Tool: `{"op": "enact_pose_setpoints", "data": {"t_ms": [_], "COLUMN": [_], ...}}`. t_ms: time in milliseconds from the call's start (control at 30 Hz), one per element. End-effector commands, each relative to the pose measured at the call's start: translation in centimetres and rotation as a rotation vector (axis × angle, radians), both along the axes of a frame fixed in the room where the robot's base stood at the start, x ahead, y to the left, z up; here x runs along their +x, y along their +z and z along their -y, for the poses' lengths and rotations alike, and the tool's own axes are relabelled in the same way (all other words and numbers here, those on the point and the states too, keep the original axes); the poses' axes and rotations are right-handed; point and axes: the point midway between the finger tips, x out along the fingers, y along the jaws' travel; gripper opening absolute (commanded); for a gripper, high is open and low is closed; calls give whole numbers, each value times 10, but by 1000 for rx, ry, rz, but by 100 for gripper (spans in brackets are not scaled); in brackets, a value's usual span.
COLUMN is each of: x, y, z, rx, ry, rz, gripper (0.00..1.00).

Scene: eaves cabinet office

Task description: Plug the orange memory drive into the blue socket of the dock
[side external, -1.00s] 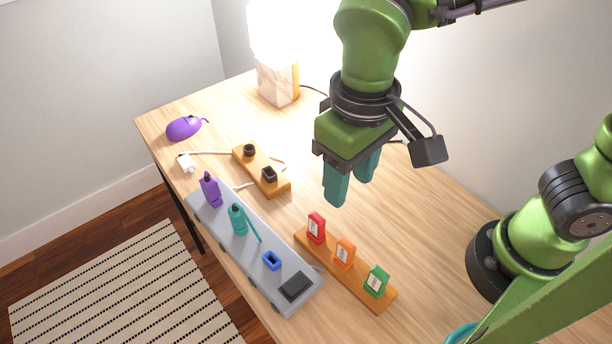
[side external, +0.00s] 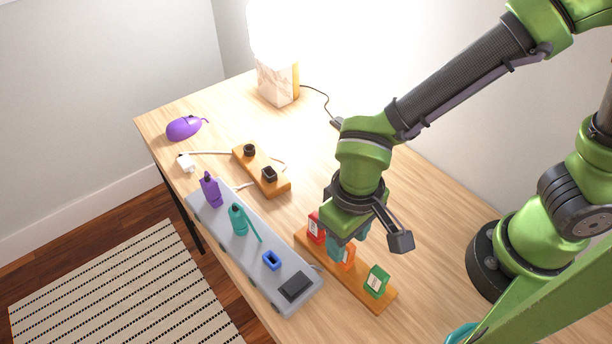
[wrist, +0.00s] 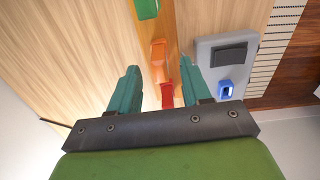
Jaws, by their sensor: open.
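The orange memory drive (side external: 347,258) stands in a wooden holder (side external: 370,294) between the red and green drives, partly hidden by my gripper. My gripper (side external: 342,243) is open, pointing down over it, with teal fingers. In the wrist view, the orange drive (wrist: 158,60) shows between the two fingertips (wrist: 161,72); I cannot tell whether they touch it. The grey dock (side external: 240,262) lies left of the holder. Its blue socket (side external: 271,260) is open and empty, and also shows in the wrist view (wrist: 225,88).
The red drive (side external: 315,228) and green drive (side external: 376,281) flank the orange one closely. A wooden block (side external: 262,172), purple mouse (side external: 184,128) and lamp (side external: 277,80) are farther back.

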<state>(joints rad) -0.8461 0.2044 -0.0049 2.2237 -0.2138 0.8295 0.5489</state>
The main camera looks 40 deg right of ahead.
Motion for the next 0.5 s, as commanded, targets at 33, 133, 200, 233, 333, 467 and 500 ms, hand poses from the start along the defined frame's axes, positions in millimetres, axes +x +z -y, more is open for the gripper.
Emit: {"op": "enact_pose_setpoints", "data": {"t_ms": [33,133,200,233,333,467,500], "x": [-1,-1,-1,-1,-1,0,0], "y": [-9,-20,-23,-24,-24,-24,-24], "z": [1,0,0,0,0,0,0], "rx": [-3,-2,-1,0,1,1,1], "ry": [1,0,-1,-1,-1,-1,-1], "rz": [-4,-2,-1,-1,0,0,0], "gripper": [48,48,48,48,48,43,37]}}
